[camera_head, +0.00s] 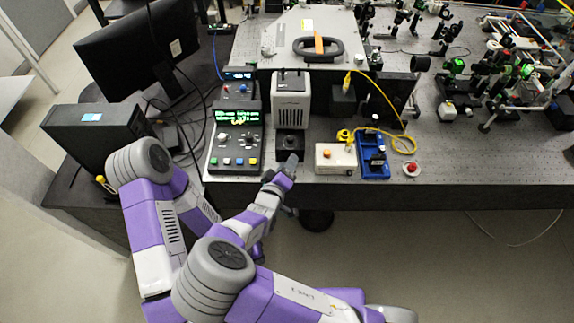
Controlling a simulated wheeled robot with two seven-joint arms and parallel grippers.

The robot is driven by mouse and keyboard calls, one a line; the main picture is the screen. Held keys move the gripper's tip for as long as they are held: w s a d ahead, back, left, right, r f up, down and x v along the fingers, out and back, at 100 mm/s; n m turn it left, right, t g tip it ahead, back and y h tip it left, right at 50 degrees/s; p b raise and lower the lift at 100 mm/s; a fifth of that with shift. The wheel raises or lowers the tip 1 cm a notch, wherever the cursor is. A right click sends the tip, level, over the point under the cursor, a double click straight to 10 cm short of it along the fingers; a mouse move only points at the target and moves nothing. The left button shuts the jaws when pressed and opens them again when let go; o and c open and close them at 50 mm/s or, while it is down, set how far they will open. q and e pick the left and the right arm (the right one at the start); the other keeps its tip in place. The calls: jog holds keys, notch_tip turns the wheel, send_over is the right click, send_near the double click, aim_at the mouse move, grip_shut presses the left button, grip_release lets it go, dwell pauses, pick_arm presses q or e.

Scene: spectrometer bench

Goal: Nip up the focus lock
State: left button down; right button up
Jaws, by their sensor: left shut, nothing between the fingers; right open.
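A black block with a round dark knob (290,142) sits at the bench's front edge, below a pale grey vented unit (291,100); it may be the focus lock, but no label is readable. My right gripper (289,164) is just in front of this block, with its tips close to the block's near side. It is open; contact cannot be told at this size. My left gripper (289,210) is lower, shut and empty, mostly hidden among the wrist and arm links in front of the bench edge.
A control box with a green display (236,117) stands left of the block. A cream box with an orange button (334,158), a blue device (373,155), a yellow cable (401,144) and a red button (411,169) lie right. A monitor (135,55) stands left.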

jog(key=shift+w, duration=0.1)
grip_shut()
dwell(0.4)
